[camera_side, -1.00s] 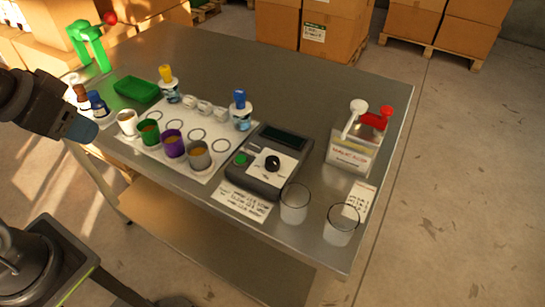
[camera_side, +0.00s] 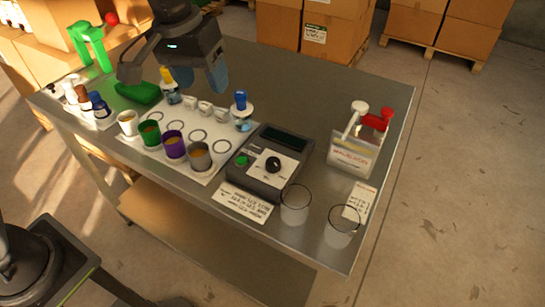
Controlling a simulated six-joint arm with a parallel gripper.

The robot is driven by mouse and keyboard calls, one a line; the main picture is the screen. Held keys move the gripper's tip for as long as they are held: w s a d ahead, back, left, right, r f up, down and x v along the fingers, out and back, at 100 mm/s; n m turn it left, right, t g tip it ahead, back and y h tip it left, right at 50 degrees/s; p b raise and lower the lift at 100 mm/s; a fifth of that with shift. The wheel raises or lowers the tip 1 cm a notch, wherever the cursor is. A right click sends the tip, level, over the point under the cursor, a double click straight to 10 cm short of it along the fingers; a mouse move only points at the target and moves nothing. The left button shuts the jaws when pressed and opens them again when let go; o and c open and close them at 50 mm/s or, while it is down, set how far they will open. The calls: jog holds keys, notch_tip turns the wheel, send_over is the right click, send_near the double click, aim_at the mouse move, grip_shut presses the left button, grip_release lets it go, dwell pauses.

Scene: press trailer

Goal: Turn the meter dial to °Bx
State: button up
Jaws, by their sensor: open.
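The meter (camera_side: 262,183) is a dark grey box near the middle of the steel table, with a dark display (camera_side: 285,142) at its far end and a green button (camera_side: 241,161) on its left. Its black dial (camera_side: 273,164) sits on a white label face; the markings are too small to read. My gripper (camera_side: 178,80) is open and empty, above the back left part of the table. It is well apart from the meter, up and to the left of it, over the green tray and the yellow-capped bottle.
Several cups (camera_side: 174,145) stand on a white mat (camera_side: 201,171) left of the meter. A blue-topped bottle (camera_side: 241,112) stands close behind it. Two clear glasses (camera_side: 295,205) are at front right, a box with red and white handles (camera_side: 352,156) at right.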

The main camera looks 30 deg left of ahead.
jog(key=g, duration=0.2)
send_over(273, 161)
jog(key=a, duration=0.1)
notch_tip(273, 161, down, 6)
jog(key=shift+n, duration=0.3)
jog(key=f, duration=0.9)
jog(key=d+f, duration=0.1)
jog(key=f, duration=0.4)
jog(key=shift+f, duration=0.15)
jog(key=shift+c, duration=0.4)
jog(key=c, duration=0.8)
jog(key=shift+c, duration=0.2)
